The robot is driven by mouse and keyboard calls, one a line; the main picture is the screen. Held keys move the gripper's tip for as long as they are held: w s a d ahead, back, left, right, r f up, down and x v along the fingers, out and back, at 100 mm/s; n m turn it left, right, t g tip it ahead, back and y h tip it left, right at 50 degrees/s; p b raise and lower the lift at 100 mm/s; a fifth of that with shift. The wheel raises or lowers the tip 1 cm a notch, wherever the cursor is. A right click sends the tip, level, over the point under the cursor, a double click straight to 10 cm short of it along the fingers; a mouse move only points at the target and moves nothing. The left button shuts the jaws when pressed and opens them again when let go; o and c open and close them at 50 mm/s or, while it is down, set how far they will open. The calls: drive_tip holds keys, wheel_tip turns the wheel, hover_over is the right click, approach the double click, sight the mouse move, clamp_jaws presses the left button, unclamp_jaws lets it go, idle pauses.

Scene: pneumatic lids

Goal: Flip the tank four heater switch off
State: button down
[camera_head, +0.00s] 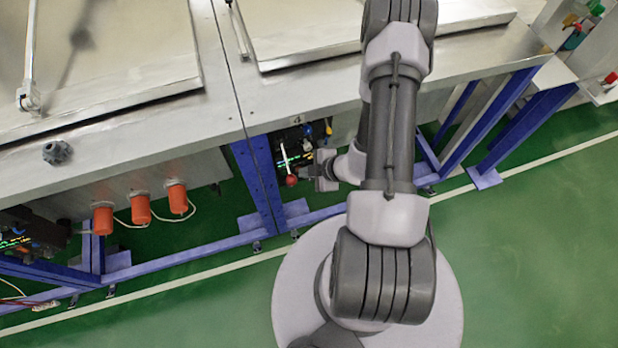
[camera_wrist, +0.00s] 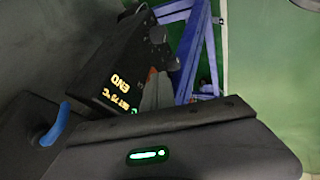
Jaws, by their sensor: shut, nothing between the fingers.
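The control box (camera_head: 293,143) of tank four is under the tank's edge, below a small "4" mark, with lit displays on its face. A pale lever with a red ball end (camera_head: 291,180) hangs in front of it. My gripper (camera_head: 317,172) is shut and empty, just right of the red ball; I cannot tell whether they touch. In the wrist view a dark box (camera_wrist: 118,75) shows tilted yellow text, "END" and a set temperature. A blue part (camera_wrist: 55,125) is at lower left. I cannot make out which part is the heater switch or its position.
Blue frame legs (camera_head: 258,180) stand left of the control box, and more blue legs (camera_head: 505,115) stand at right. Orange cylinders (camera_head: 140,208) with cables hang under the left tank. A round black knob (camera_head: 57,152) is on the left tank's front. Green floor (camera_head: 530,270) is clear at right.

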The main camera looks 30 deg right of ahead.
drive_tip(key=shift+r, duration=0.15)
drive_tip(key=shift+w+d+p, duration=0.1)
drive_tip(key=shift+w+p, duration=0.1)
drive_tip(key=shift+p, duration=0.2)
drive_tip(key=shift+r+p, duration=0.75)
drive_tip(key=shift+p, duration=0.1)
